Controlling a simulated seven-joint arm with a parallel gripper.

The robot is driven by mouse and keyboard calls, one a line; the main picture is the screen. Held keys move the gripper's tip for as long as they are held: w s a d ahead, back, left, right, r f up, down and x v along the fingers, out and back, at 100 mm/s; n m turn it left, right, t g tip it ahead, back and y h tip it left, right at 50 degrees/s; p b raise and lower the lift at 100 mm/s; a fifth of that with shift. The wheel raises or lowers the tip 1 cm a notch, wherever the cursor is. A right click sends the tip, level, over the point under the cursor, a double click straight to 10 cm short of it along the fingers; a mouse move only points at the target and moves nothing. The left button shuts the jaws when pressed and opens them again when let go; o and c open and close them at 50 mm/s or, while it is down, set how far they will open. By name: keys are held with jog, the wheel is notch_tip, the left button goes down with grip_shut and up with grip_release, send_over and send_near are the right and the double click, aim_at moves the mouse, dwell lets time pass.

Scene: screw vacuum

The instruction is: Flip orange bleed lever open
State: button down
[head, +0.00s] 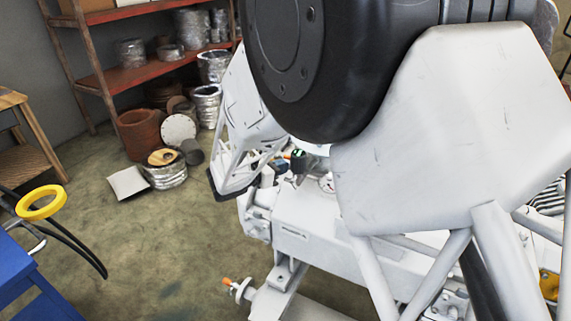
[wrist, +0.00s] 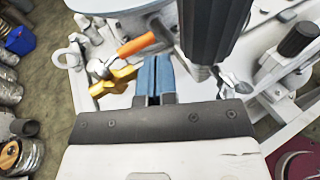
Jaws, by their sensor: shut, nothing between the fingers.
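The orange bleed lever (wrist: 137,45) shows in the wrist view, slanting up to the right from a pale metal fitting at its left end. A yellow-gold part (wrist: 113,80) is just below it. My gripper (wrist: 154,62) has its blue fingers together and empty. The fingertips are just below the lever's right half in the picture; I cannot tell whether they touch it. In the head view, a small orange bit (head: 286,156) shows among fittings on the white machine (head: 300,240); large white and black parts hide much of that area.
A thick black ribbed cylinder (wrist: 210,30) stands close to the right of the fingers. A black-knobbed fitting (wrist: 298,40) is farther right. A second orange-tipped fitting (head: 227,283) sticks out low on the machine. Shelves (head: 150,70) stand behind; floor is open at left.

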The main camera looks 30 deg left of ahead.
jog(key=s+r, duration=0.2)
jog(key=s, duration=0.8)
jog(key=shift+s, duration=0.15)
jog(key=w+d+r+m+g, duration=0.1)
jog(key=d+r+m+g, duration=0.25)
jog(key=d, duration=0.75)
jog(key=w+d+r+m+g+h, duration=0.1)
jog(key=d+r+m+g, duration=0.3)
jog(key=d, duration=0.6)
jog(key=w+d+r+m+g, duration=0.1)
jog(key=d+r+m+g, duration=0.1)
jog(key=d+m, duration=0.65)
jog(key=s+d+r+m+g+y, duration=0.1)
jog(key=s+d+m+g, duration=0.15)
jog(key=d, duration=0.55)
jog(key=s+d+r+m+g+y, duration=0.15)
jog(key=s+d, duration=0.25)
jog(key=d, duration=0.4)
jog(key=s+d+m+t+y, duration=0.1)
jog(key=s+d+m+y, duration=0.1)
jog(key=s+d+m, duration=0.2)
jog(key=s+d+m+t+y, duration=0.1)
jog(key=s+d+m+y, duration=0.2)
jog(key=s+m, duration=0.4)
jog(key=shift+s+d+r, duration=0.4)
jog(key=shift+s+d, duration=0.5)
jog(key=shift+s, duration=0.9)
